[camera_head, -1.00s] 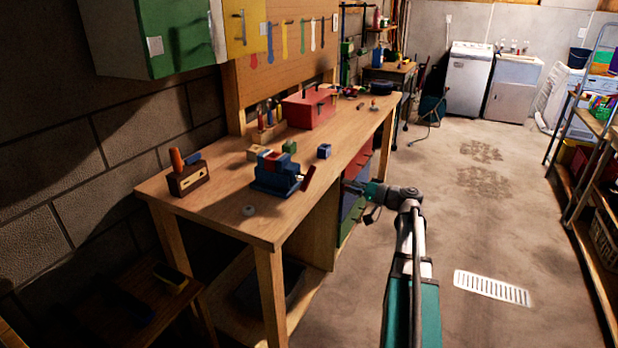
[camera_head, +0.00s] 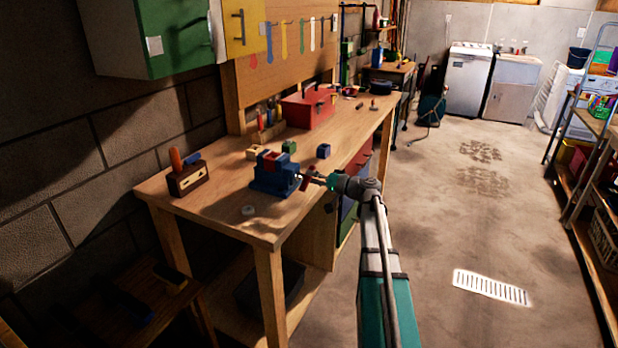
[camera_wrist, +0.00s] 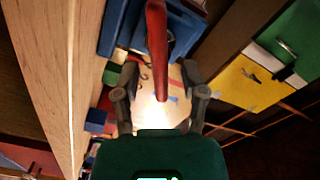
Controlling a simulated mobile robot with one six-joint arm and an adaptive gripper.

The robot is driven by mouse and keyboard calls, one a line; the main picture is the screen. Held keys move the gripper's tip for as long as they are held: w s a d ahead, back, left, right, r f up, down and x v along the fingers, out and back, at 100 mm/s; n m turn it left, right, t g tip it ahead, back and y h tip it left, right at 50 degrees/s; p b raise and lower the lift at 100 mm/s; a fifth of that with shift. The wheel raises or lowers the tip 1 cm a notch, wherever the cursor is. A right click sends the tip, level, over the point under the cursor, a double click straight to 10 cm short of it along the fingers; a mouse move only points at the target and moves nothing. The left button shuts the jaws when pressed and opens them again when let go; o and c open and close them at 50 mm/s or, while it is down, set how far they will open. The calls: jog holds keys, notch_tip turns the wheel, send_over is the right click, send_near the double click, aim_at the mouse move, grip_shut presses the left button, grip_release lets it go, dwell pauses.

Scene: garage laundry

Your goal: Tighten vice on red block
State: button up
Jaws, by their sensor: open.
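The blue vice (camera_head: 268,182) stands on the workbench near its front edge. The red block (camera_head: 268,156) sits at the top of the vice, between its jaws; I cannot tell how tightly. The vice's red handle (camera_head: 307,181) is on its right side. My gripper (camera_head: 316,180) is right at the handle, reaching in from the right. In the wrist view my gripper (camera_wrist: 160,82) is open, with the red handle (camera_wrist: 157,45) between its two fingers and the blue vice (camera_wrist: 118,28) beyond. Whether a finger touches the handle is unclear.
The floor (camera_head: 450,220) to the right is clear.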

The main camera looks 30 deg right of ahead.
jog(key=shift+w+a, duration=0.45)
jog(key=shift+w, duration=0.15)
grip_shut()
